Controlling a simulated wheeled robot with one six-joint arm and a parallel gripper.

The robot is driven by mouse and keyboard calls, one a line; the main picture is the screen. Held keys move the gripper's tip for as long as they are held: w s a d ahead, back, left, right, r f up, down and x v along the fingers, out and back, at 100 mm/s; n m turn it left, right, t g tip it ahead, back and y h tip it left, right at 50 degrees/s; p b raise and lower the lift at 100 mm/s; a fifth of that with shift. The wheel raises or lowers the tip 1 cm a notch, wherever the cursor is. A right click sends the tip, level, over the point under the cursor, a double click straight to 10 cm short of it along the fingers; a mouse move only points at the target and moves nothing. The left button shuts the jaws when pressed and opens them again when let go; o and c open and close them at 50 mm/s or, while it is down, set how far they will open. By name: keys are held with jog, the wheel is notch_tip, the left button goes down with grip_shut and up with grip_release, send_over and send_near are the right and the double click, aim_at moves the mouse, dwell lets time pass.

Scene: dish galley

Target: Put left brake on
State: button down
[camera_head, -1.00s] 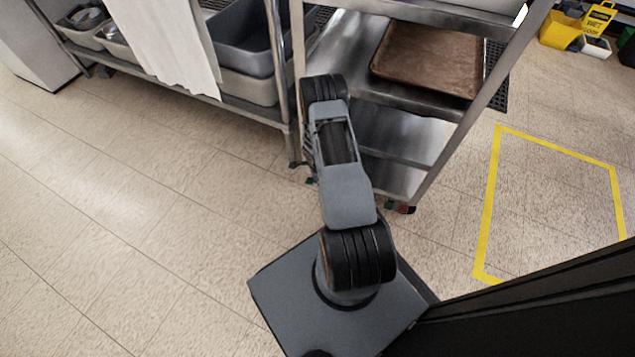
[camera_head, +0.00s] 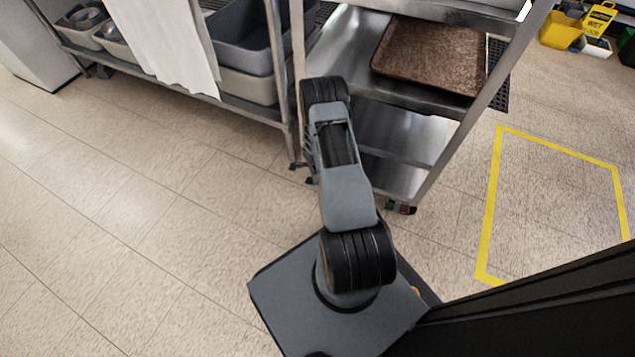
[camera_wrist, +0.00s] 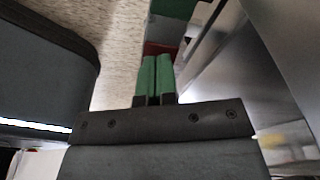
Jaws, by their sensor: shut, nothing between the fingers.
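The metal cart (camera_head: 428,176) stands just beyond my arm in the head view. Its right front caster (camera_head: 400,207) shows green and red parts. Its left front corner is mostly behind my arm, so the left brake cannot be made out there. In the wrist view, my gripper (camera_wrist: 156,80) has its two green fingers shut together and empty. Just past the fingertips is a red part (camera_wrist: 158,48), with a grey part and a green part (camera_wrist: 172,8) beyond it, which look like the caster brake. I cannot tell whether the fingertips touch it.
A brown tray (camera_head: 430,55) lies on the cart's shelf. A steel table with grey tubs (camera_head: 243,45) and a white cloth (camera_head: 165,40) stands at the left. A yellow taped outline (camera_head: 490,200) marks the floor at right. The floor at left is clear.

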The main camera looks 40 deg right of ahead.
jog(key=shift+f+b, duration=0.35)
jog(key=shift+r+p, duration=1.7)
jog(key=shift+r, duration=1.85)
jog(key=shift+s, duration=0.1)
